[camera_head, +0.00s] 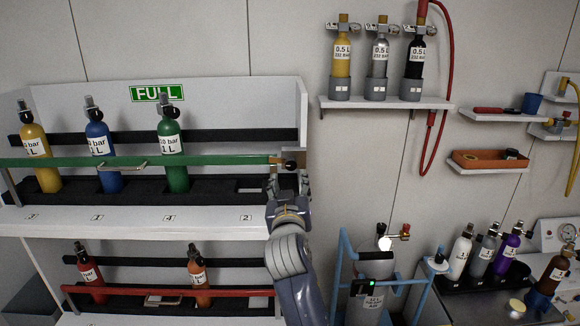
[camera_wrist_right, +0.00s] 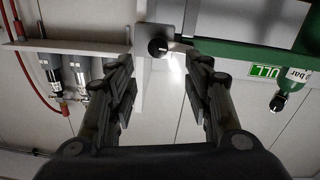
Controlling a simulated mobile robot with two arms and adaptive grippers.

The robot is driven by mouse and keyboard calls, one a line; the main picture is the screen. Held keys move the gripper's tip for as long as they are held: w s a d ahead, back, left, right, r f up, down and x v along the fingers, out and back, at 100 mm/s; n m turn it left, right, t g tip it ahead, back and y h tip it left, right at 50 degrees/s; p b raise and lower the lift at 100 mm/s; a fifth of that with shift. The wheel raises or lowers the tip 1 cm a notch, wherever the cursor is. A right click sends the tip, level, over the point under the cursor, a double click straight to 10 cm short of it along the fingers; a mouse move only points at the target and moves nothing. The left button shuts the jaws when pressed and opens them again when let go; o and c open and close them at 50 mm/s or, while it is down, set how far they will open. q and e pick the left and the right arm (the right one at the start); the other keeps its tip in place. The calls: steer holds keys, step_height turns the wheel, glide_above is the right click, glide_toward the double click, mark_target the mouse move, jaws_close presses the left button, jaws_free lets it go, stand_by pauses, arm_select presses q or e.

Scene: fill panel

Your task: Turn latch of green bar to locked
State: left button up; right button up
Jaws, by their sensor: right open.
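The green bar (camera_head: 215,160) runs across the front of the upper shelf, before yellow, blue and green cylinders. At its right end is the latch, with a brassy part (camera_head: 276,160) and a round black knob (camera_head: 291,165). My right gripper (camera_head: 288,180) is at this end, close to the knob. In the right wrist view the green bar (camera_wrist_right: 250,53) comes in from the right, and the black knob (camera_wrist_right: 157,47) shows between the spread fingers of my right gripper (camera_wrist_right: 163,68). The fingers look apart from the knob. My left gripper is not in view.
A red bar (camera_head: 130,291) crosses the lower shelf before two cylinders. A wall shelf (camera_head: 385,103) with three small cylinders and a red hose (camera_head: 448,80) are to the right. A blue cart (camera_head: 345,260) stands right of my right arm.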

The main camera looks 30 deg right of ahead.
mark_target(291, 165)
steer(key=p+x, duration=0.2)
steer(key=x, duration=0.7)
steer(key=shift+d, duration=0.2)
steer(key=shift+w+d, duration=0.25)
steer(key=shift+w, duration=0.1)
steer(key=shift+c, duration=0.7)
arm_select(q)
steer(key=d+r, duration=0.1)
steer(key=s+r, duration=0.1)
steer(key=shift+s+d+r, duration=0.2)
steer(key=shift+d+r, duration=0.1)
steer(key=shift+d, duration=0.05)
arm_select(e)
steer(key=c, duration=0.9)
